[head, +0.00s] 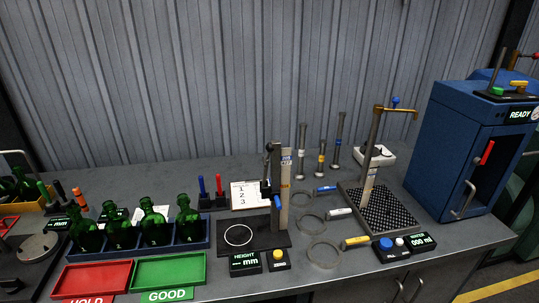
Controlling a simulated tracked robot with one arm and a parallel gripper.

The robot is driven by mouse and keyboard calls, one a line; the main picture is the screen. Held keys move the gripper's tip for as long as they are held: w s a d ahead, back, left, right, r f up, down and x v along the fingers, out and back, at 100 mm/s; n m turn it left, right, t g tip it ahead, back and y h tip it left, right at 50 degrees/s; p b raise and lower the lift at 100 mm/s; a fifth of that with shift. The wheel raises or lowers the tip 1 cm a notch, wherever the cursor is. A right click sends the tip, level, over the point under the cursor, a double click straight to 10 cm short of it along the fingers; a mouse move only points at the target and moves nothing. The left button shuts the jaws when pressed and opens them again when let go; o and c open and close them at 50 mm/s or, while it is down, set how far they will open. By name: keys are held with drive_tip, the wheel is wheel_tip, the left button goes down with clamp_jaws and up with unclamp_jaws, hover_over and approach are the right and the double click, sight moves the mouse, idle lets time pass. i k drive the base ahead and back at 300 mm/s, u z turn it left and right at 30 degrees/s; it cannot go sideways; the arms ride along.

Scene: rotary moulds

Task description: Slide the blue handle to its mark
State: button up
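A height gauge stands in the middle of the bench, with a dark upright column (277,160) on a dark base plate (232,236). A small blue handle (279,203) sticks out low on the column, beside a pale scale strip (285,185). A mark for it cannot be made out at this size. A white circle (238,236) is drawn on the base plate, with no bottle on it. Another blue handle belongs to a ring gauge (326,189) lying to the right, and a blue knob (395,101) tops the right-hand stand. My gripper is not in view.
Green bottles (185,220) stand in a dark blue rack at left, behind red (96,278) and green (168,270) trays. A height display (245,262) and yellow button (278,256) sit before the gauge. A blue cabinet (460,150) closes the right side.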

sight(274, 193)
drive_tip(key=z, duration=0.05)
drive_tip(key=k, duration=0.55)
drive_tip(key=u, duration=0.4)
drive_tip(key=i, duration=1.35)
drive_tip(key=z, duration=0.6)
